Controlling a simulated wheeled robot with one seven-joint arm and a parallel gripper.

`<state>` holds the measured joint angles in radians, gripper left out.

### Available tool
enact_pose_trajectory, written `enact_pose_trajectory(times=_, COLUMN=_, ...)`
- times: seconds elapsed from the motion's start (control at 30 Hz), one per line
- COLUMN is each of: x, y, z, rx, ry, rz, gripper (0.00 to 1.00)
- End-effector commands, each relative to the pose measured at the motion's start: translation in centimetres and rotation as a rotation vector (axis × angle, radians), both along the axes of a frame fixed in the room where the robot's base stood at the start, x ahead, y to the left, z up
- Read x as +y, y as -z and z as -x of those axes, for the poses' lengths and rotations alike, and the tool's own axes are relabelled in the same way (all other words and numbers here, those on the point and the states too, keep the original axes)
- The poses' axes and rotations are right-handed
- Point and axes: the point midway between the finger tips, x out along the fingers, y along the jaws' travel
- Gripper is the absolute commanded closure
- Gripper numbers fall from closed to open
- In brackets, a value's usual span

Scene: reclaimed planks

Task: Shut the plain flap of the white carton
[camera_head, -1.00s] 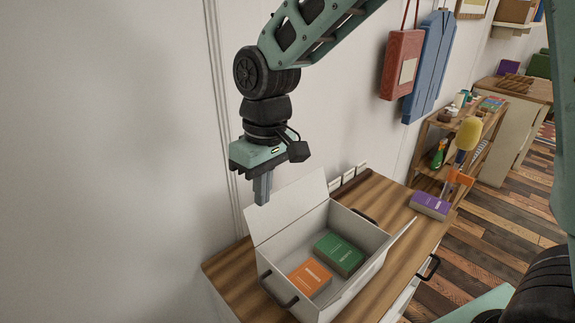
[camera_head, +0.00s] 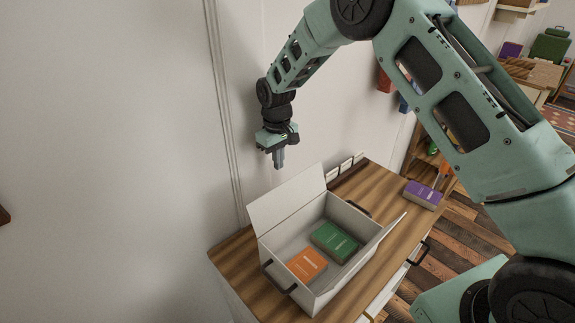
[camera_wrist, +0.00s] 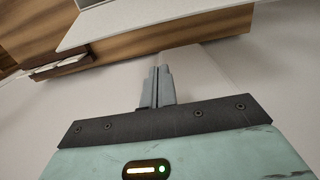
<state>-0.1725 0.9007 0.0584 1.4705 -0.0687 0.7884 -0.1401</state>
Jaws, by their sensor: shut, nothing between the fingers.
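The white carton (camera_head: 315,291) stands open on the wooden cabinet top, with an orange box (camera_head: 307,265) and a green box (camera_head: 335,241) inside. Its large plain flap (camera_head: 287,207) stands up on the wall side. A second flap (camera_head: 392,228) slants outward on the opposite side; I cannot make out any marking on it. My gripper (camera_head: 279,165) is shut and empty, pointing down, above and behind the plain flap near the wall. In the wrist view the shut fingers (camera_wrist: 158,76) show, with a white panel edge (camera_wrist: 150,30) beyond them.
The wooden cabinet top (camera_head: 385,188) has a purple box (camera_head: 423,195) at its right end and small white cards (camera_head: 345,168) along the wall. The carton has dark handles (camera_head: 280,278). The white wall (camera_head: 110,150) is close behind my gripper.

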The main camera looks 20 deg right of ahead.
Motion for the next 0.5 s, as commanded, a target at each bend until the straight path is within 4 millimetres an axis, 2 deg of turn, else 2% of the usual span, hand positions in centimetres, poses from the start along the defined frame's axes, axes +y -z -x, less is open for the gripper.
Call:
enact_pose_trajectory(times=0.13, x=0.0, y=2.8, z=0.2, rx=0.005, ry=0.000, rz=0.001, gripper=1.00)
enact_pose_trajectory(times=0.23, x=-0.6, y=1.7, z=1.4, rx=-0.001, ry=0.000, rz=0.001, gripper=1.00)
enact_pose_trajectory(times=0.5, x=-1.4, y=1.3, z=3.4, rx=-0.001, ry=0.000, rz=0.001, gripper=1.00)
